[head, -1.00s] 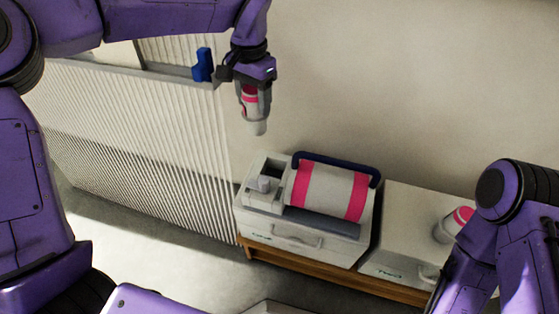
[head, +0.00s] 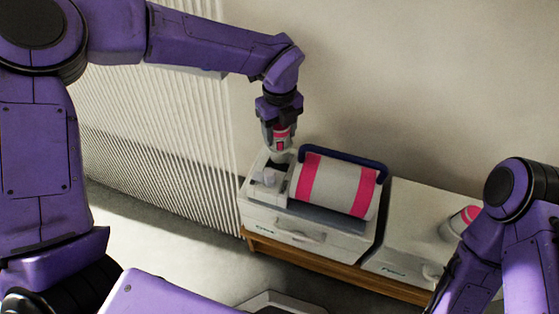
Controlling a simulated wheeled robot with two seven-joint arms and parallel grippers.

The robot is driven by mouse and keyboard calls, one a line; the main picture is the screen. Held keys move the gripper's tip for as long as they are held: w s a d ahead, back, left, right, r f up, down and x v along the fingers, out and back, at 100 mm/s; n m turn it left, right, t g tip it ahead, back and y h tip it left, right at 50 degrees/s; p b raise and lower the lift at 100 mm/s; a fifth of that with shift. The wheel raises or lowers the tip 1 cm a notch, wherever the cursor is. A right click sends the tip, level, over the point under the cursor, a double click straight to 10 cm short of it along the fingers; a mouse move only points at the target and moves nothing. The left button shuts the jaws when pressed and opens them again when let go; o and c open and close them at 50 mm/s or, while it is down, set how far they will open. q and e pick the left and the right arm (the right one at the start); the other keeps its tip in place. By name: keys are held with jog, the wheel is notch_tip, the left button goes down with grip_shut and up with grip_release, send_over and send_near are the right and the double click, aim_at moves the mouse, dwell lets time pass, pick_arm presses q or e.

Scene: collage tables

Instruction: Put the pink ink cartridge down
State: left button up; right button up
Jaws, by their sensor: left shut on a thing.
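My left gripper (head: 279,136) is shut on the pink ink cartridge (head: 282,132), a small white and pink cylinder held upright. The fingers cover part of it. Its lower end is over the back left part of a white machine (head: 310,238) labelled on its front, close to a dark opening there. I cannot tell whether it touches the machine. My right arm shows at the right edge, but its gripper is not seen.
A large white roll (head: 328,182) with pink bands and a dark blue bar (head: 343,164) lies on the machine, just right of the gripper. A second white unit (head: 415,215) stands to the right with another pink-and-white cylinder (head: 461,222) on top. A wall is behind.

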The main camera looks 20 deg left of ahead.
aim_at(279, 148)
pick_arm(q)
notch_tip(279, 148, down, 7)
jog(key=shift+r+b, duration=0.15)
jog(key=shift+b, duration=0.3)
jog(key=shift+r, duration=0.1)
jog(key=o, duration=1.1)
jog(key=shift+f, duration=0.2)
jog(key=shift+o, duration=0.2)
jog(key=shift+r, duration=0.35)
notch_tip(279, 148, up, 12)
jog(key=shift+f+p, duration=0.15)
jog(key=shift+p, duration=0.85)
